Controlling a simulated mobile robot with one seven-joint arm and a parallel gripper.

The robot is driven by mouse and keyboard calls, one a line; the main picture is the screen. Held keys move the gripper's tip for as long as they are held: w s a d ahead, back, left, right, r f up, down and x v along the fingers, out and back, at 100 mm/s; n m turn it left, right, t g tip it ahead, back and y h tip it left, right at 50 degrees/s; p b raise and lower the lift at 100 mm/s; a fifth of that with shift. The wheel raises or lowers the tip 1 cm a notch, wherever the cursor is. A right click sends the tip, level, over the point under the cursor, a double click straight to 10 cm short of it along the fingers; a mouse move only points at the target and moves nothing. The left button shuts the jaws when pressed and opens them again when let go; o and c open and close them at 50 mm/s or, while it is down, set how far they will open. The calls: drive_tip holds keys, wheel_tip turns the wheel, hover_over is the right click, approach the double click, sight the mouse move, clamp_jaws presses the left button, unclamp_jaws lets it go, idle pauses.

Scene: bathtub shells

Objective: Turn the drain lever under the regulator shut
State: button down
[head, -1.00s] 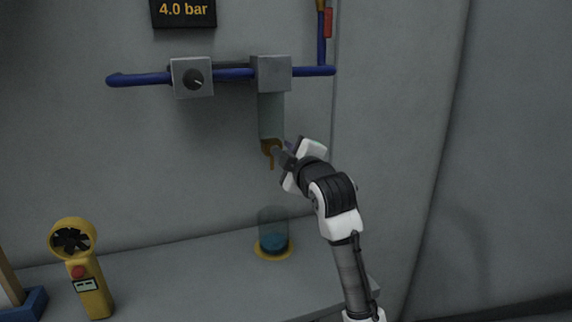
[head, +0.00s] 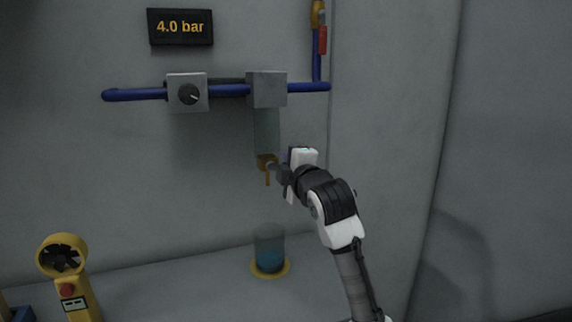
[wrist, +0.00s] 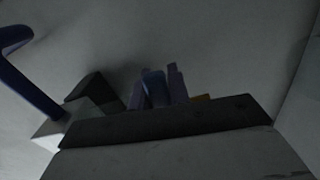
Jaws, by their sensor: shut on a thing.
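The grey regulator block (head: 267,88) sits on the blue pipe, with a translucent bowl (head: 266,130) hanging below it. A brass drain fitting (head: 267,162) with a downward spout is at the bowl's bottom. My gripper (head: 280,172) reaches this fitting from the right. In the wrist view, my gripper's two purplish fingers (wrist: 158,88) stand on either side of a small blue piece, the drain lever (wrist: 153,84), and close on it. The gripper hides most of the lever in the head view, so its exact angle is hard to tell.
A clear cup (head: 269,245) with blue liquid stands in a yellow ring under the spout. A grey box with a black knob (head: 188,94) is on the blue pipe (head: 135,95) to the left. A yellow fan meter (head: 68,275) stands at lower left. A display (head: 180,27) reads 4.0 bar.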

drive_tip(key=c, duration=1.3)
unclamp_jaws()
drive_tip(key=shift+s, duration=0.1)
drive_tip(key=b+v, duration=0.2)
drive_tip(key=v, duration=1.1)
drive_tip(key=shift+s+d, duration=0.15)
drive_tip(key=shift+s, duration=0.15)
